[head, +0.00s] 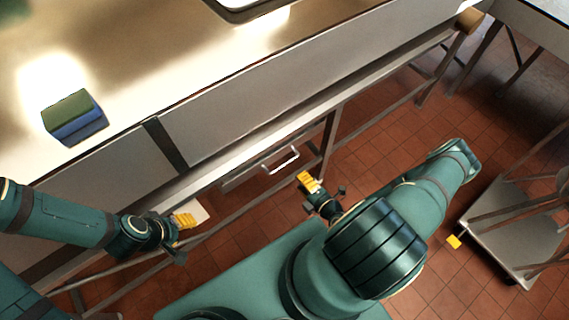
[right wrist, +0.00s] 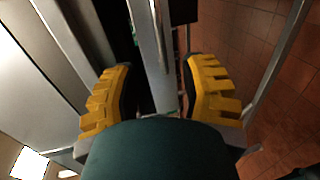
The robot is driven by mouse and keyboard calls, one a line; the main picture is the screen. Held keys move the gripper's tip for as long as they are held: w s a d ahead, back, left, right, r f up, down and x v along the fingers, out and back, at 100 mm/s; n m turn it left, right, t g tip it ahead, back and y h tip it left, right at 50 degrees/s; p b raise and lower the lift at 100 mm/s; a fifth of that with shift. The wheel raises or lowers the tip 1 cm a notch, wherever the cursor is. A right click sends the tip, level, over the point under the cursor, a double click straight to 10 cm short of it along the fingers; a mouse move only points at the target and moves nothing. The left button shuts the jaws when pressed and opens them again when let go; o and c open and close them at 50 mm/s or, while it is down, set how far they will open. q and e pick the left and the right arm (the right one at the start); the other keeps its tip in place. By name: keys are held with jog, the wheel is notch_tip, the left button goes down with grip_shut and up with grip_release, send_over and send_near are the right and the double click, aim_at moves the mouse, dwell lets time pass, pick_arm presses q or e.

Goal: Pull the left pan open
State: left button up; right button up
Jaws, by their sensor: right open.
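A shallow grey pan front (head: 262,170) with a pale bar handle (head: 283,160) hangs under the counter in the head view. I cannot tell if it is the left pan. My right gripper (head: 308,182) is just to the right of and below that handle, apart from it in this view. In the right wrist view its yellow fingers (right wrist: 165,98) are spread, with a grey panel (right wrist: 148,50) and a thin bar (right wrist: 160,35) beyond and between them. My left gripper (head: 184,221) is at lower left, beside a small pale panel (head: 201,211); its finger opening does not show clearly.
The long counter (head: 190,60) fills the upper left, with a green and blue block (head: 76,117) on it. Metal legs and rails (head: 329,140) stand below its edge. A wheeled grey cart (head: 510,235) stands at right. Red tile floor (head: 400,140) is open between.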

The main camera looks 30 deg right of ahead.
aim_at(285, 164)
jog(key=b+x, duration=0.1)
jog(key=x, duration=0.9)
jog(key=shift+w+a, duration=0.15)
jog(key=shift+c, duration=0.3)
grip_shut()
